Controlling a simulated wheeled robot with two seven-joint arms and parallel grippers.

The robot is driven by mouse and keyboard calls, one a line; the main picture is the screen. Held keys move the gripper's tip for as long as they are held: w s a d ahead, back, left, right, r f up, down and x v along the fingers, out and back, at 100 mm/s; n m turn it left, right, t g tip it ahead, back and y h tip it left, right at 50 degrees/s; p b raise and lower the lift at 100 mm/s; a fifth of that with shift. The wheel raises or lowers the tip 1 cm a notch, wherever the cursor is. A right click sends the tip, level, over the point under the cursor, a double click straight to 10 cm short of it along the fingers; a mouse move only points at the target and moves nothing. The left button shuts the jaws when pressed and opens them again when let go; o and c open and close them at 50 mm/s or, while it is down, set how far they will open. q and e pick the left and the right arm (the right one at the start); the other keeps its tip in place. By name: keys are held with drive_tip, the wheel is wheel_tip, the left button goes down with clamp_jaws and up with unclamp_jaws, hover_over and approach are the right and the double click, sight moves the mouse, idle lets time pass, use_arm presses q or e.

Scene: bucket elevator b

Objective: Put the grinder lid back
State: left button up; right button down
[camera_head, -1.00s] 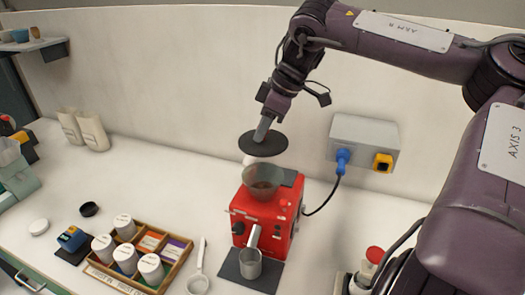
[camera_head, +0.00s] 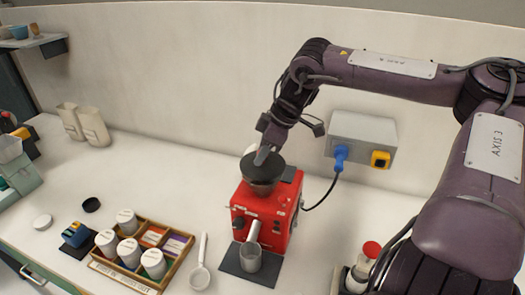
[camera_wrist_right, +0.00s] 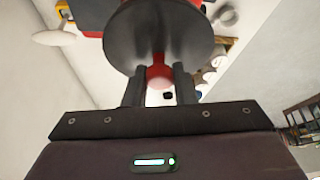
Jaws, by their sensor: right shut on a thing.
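The grinder lid is a dark round disc (camera_head: 263,167), and it fills the top of the right wrist view (camera_wrist_right: 160,38). My right gripper (camera_head: 264,153) is shut on the lid's knob, which shows red between the two fingers in the right wrist view. The lid is at the mouth of the hopper on the red grinder (camera_head: 262,212); I cannot tell whether it rests fully on the rim. Most of the hopper is hidden under the lid. My left gripper is not in view.
A grey cup (camera_head: 250,257) stands on a dark mat in front of the grinder. A wooden tray (camera_head: 178,262) with several white jars and coloured packets sits to the left, with a white scoop (camera_head: 200,275) beside it. A grey socket box (camera_head: 361,138) with a blue plug is on the wall.

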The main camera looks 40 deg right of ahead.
drive_tip(key=shift+f, duration=0.55)
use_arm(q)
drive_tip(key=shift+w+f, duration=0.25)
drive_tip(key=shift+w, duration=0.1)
use_arm(e)
drive_tip(key=c, duration=1.2)
unclamp_jaws()
drive_tip(key=shift+r, duration=0.1)
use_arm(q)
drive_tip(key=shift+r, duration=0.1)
use_arm(e)
drive_tip(key=shift+r, duration=0.1)
drive_tip(key=shift+r, duration=0.35)
use_arm(q)
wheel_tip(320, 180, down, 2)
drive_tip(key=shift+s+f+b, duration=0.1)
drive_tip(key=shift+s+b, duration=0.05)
drive_tip(key=shift+b, duration=1.05)
use_arm(e)
drive_tip(key=v, duration=1.2)
drive_tip(key=shift+r, duration=0.2)
